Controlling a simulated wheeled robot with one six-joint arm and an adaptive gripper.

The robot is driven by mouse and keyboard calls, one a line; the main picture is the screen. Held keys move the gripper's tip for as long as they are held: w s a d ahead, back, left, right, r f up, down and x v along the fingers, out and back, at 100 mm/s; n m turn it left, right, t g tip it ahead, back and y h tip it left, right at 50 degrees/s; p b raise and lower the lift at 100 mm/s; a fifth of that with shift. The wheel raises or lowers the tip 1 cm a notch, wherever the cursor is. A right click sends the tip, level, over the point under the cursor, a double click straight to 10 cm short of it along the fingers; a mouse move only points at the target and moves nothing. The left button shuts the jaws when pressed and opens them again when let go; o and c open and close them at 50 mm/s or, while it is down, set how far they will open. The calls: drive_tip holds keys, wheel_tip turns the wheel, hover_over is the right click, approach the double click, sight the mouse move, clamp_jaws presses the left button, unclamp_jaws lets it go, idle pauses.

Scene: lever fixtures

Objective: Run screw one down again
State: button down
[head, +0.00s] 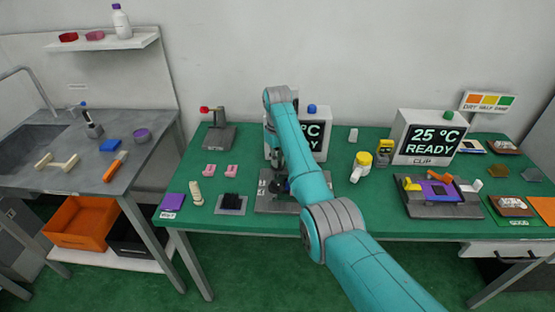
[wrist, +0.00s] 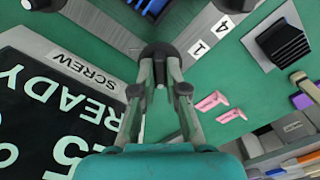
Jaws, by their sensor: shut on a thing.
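In the wrist view my gripper (wrist: 160,68) is closed around a round black knob (wrist: 157,50), which sits between the fingertips. The knob is on the grey screw fixture (wrist: 105,25), whose arms spread out from under it. Tags reading 1 and 4 lie on one arm, just right of the knob. In the head view the fixture (head: 262,207) stands at the middle of the green table, and my arm hides most of it. The screw below the knob is hidden, so I cannot tell how far down it is.
The SCREW display box (wrist: 60,100), reading READY, stands close beside the gripper. Two pink clips (wrist: 212,102) and a black finned block (wrist: 282,42) lie nearby. The CLIP box (head: 430,137) and its fixture (head: 440,208) stand to the right. A yellow-topped bottle (head: 361,166) is between.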

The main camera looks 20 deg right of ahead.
drive_tip(key=m, duration=0.4)
drive_tip(key=shift+m, duration=0.4)
drive_tip(key=m, duration=0.4)
drive_tip(key=shift+m, duration=0.3)
drive_tip(key=m, duration=0.4)
drive_tip(key=shift+m, duration=2)
drive_tip(key=c, duration=1.2)
unclamp_jaws()
drive_tip(key=shift+r, duration=3.8)
